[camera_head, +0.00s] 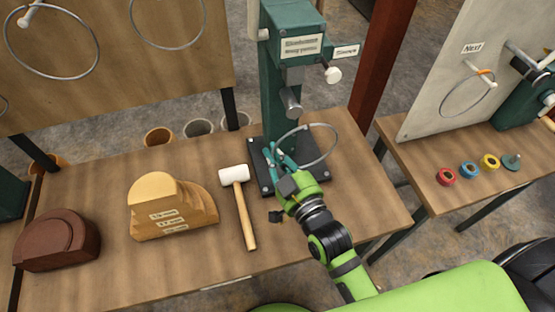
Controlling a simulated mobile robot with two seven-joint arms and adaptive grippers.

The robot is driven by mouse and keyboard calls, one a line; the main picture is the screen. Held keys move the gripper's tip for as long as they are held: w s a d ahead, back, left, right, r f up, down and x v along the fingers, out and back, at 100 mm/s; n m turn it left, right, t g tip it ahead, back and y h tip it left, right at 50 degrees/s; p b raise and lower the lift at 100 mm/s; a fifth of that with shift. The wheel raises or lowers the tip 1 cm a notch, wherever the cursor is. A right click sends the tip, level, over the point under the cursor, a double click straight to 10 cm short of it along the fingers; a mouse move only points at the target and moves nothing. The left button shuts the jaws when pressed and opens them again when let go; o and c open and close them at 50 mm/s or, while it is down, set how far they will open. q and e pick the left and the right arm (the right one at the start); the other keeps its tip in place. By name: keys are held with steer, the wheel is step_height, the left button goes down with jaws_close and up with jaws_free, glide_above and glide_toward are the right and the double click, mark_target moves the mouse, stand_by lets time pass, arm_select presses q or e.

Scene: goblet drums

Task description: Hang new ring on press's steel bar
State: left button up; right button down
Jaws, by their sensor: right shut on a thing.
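The green press (277,60) stands at the back of the wooden table. Its short steel bar (291,102) sticks out from the front of the column. A thin grey metal ring (337,142) is held in my right gripper (275,153), in front of the press and over its dark base. The ring shows just below the bar, tilted, and is not around it. My right gripper's teal fingers are shut on the ring's left side. My left gripper is not in view.
A white-headed mallet (239,205), a tan wooden form (168,207) and a brown form (57,240) lie left of my right arm. Rings hang on the wooden board (120,88). Another ring (468,95) hangs under the "Next" sign at right, above colored rolls (469,170).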

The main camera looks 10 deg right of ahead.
steer(key=w+f+b, duration=0.1)
steer(key=w+b, duration=0.4)
steer(key=w, duration=0.5)
steer(key=shift+w+a+f, duration=0.15)
steer(key=shift+w+f, duration=0.2)
steer(key=shift+w, duration=0.05)
stand_by(0.6)
steer(key=c, duration=1.3)
jaws_free()
steer(key=v, duration=1.2)
steer(key=shift+s+f, duration=0.1)
